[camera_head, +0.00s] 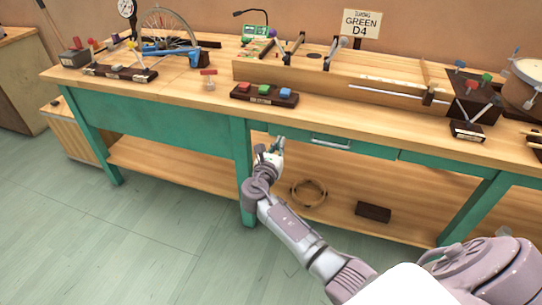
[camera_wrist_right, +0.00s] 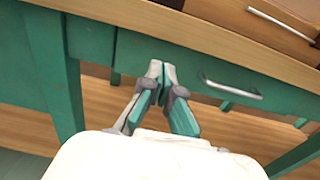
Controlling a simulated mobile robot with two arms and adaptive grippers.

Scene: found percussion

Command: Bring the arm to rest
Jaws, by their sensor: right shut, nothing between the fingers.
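My right arm reaches in from the lower right of the head view. Its gripper (camera_head: 278,143) is in front of the green bench apron, below the wooden worktop (camera_head: 215,88). In the right wrist view the gripper (camera_wrist_right: 166,72) has its fingertips together with nothing between them. The bench apron and a drawer handle (camera_wrist_right: 232,88) lie beyond the fingertips. I cannot tell whether the fingers touch the bench. My left gripper is not in either view.
On the worktop are a block with coloured buttons (camera_head: 264,95), a bicycle wheel (camera_head: 168,28), a long wooden box (camera_head: 330,78) and a dark mallet holder (camera_head: 468,105). A ring (camera_head: 308,192) and a dark brick (camera_head: 373,212) lie on the lower shelf. Floor at the lower left is clear.

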